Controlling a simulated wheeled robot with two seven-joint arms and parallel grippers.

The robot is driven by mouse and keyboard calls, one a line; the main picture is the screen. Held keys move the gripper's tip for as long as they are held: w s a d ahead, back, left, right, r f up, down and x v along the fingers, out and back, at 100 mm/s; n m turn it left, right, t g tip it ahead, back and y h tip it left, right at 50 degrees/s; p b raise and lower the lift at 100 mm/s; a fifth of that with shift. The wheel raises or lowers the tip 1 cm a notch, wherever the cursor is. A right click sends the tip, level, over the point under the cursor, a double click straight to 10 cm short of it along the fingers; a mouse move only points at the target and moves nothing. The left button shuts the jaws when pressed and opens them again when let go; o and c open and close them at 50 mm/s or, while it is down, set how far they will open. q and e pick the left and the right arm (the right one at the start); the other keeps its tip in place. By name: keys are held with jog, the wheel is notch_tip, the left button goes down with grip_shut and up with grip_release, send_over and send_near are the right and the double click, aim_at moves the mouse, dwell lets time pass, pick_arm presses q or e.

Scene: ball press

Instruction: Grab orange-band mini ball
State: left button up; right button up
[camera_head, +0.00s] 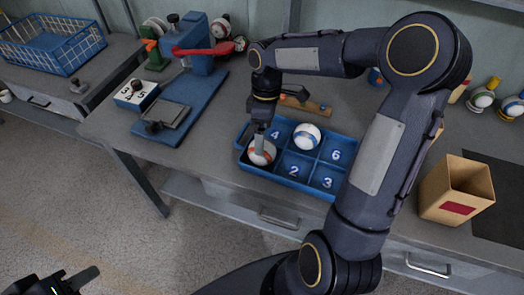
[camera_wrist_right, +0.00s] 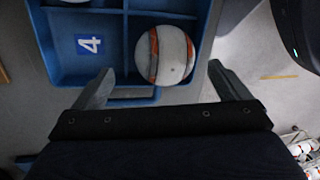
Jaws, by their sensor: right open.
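The orange-band mini ball (camera_head: 261,152) is white with orange bands. It sits in the front left compartment of the blue tray (camera_head: 262,174), and its upper part is partly hidden by my right gripper in the head view. My right gripper (camera_head: 265,138) points down just over it. In the right wrist view the ball (camera_wrist_right: 165,55) lies ahead of the gap between the two spread fingers (camera_wrist_right: 162,85), in the tray (camera_wrist_right: 80,65). Contact is not visible. My left gripper (camera_head: 72,279) is at the bottom left, away from the table; its jaw opening is unclear.
Another white ball (camera_head: 307,137) with a blue-green band sits in the tray's back middle compartment. Compartments 4, 6, 2 and 3 look empty. A blue press (camera_head: 195,60) with a red lever stands at the back left. An open tan box (camera_head: 455,190) is at right.

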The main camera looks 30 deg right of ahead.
aim_at(269, 154)
jog(key=f, duration=0.1)
jog(key=a+f, duration=0.1)
jog(key=f, duration=0.1)
jog(key=s+f, duration=0.1)
jog(key=shift+a+f, duration=0.15)
jog(key=shift+f, duration=0.1)
jog(key=c, duration=1)
jog(key=shift+r, duration=0.1)
